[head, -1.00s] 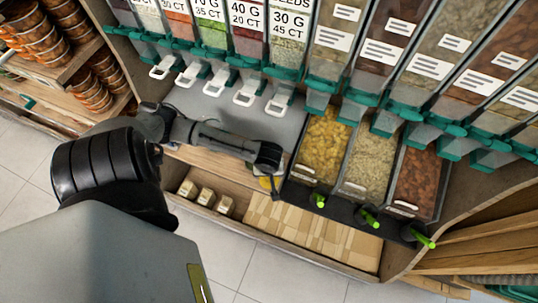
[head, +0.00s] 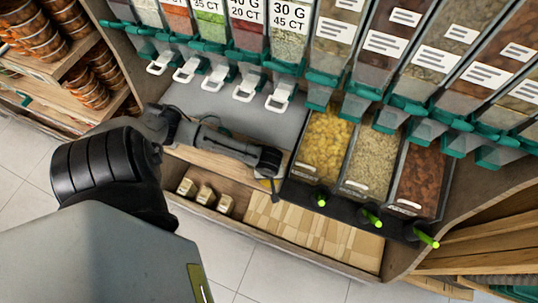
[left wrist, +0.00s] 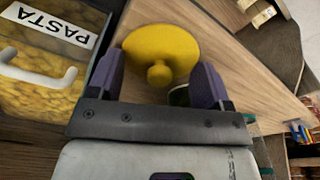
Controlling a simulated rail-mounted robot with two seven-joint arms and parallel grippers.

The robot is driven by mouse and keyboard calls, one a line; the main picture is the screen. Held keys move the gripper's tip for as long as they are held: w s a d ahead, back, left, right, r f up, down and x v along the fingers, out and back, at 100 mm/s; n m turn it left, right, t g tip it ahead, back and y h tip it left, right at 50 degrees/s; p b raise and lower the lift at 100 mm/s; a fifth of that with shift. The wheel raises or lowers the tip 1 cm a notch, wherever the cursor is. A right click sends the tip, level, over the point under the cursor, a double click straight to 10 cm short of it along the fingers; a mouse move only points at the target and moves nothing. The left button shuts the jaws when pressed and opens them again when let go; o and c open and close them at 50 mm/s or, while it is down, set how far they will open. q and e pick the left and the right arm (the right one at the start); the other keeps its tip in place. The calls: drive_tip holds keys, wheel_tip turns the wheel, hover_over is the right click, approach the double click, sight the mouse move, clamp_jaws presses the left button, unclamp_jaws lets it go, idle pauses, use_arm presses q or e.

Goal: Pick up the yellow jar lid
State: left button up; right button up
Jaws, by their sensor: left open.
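The yellow jar lid (left wrist: 160,50) is round with a small knob and fills the upper middle of the left wrist view. My left gripper (left wrist: 156,76) is open, its two purple fingers on either side of the lid's knob. I cannot tell whether they touch the lid. In the head view my left gripper (head: 270,170) is over the wooden ledge, left of the yellow bin. It hides most of the lid, and only a bit of yellow lid (head: 264,184) shows beside it. A dark green-edged object (left wrist: 179,96) is partly hidden below the lid. My right gripper is out of view.
A bin of yellow pasta (head: 322,145) stands close to the right of my left gripper. Dispensers with white handles (head: 280,96) hang behind. Small jars (head: 206,195) and packed tan boxes (head: 310,230) fill the lower shelf.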

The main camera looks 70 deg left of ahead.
use_arm(q)
drive_tip(key=c, duration=1)
drive_tip(key=shift+s+a, duration=0.1)
